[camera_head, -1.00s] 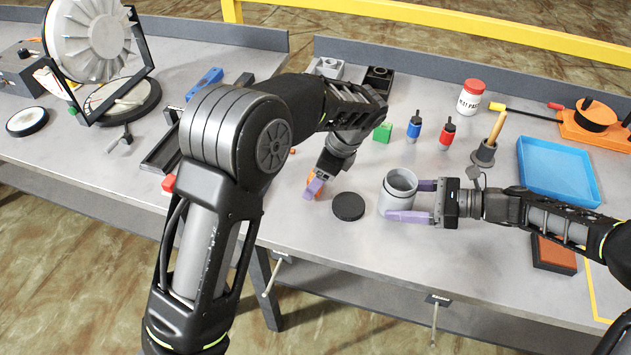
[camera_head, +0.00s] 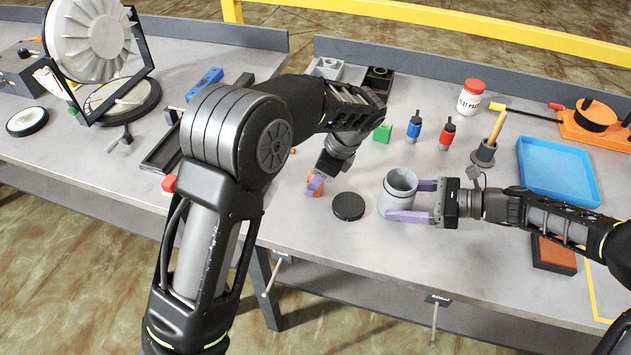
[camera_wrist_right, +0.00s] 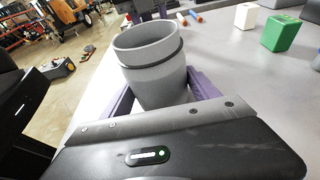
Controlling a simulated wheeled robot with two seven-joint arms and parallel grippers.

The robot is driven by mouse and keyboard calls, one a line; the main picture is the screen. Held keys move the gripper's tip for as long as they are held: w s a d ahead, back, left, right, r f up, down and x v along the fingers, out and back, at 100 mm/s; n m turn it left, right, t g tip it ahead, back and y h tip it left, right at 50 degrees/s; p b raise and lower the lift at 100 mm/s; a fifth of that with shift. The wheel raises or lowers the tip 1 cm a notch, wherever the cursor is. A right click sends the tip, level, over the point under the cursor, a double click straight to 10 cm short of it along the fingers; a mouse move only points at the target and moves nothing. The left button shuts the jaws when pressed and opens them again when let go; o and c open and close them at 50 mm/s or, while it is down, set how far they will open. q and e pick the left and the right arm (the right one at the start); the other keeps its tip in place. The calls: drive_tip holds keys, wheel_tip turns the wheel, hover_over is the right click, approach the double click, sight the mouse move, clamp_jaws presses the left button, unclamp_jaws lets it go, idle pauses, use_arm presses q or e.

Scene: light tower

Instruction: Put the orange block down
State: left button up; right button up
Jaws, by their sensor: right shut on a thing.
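The orange block (camera_head: 312,190) is low at the table top, left of the black disc, partly hidden by my left gripper (camera_head: 316,182). The purple fingertips of that gripper are right at the block. I cannot tell whether they press on it or stand apart, or whether the block touches the table. My right gripper (camera_head: 425,201) is shut on a grey cup (camera_head: 397,194), with one purple finger on each side. The cup (camera_wrist_right: 150,65) is upright and open at the top, and in the right wrist view it sits between the fingers.
A black disc (camera_head: 348,206) lies between the block and the cup. Behind are a green block (camera_head: 382,132), a blue bottle (camera_head: 414,128) and a red bottle (camera_head: 447,134). A blue tray (camera_head: 558,170) lies at the right. The table's front edge is close.

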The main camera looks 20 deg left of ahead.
use_arm(q)
clamp_jaws()
drive_tip(key=shift+r, duration=0.1)
idle(0.3)
wheel_tip(320, 180, up, 10)
drive_tip(key=shift+f, duration=0.1)
idle(0.3)
idle(0.6)
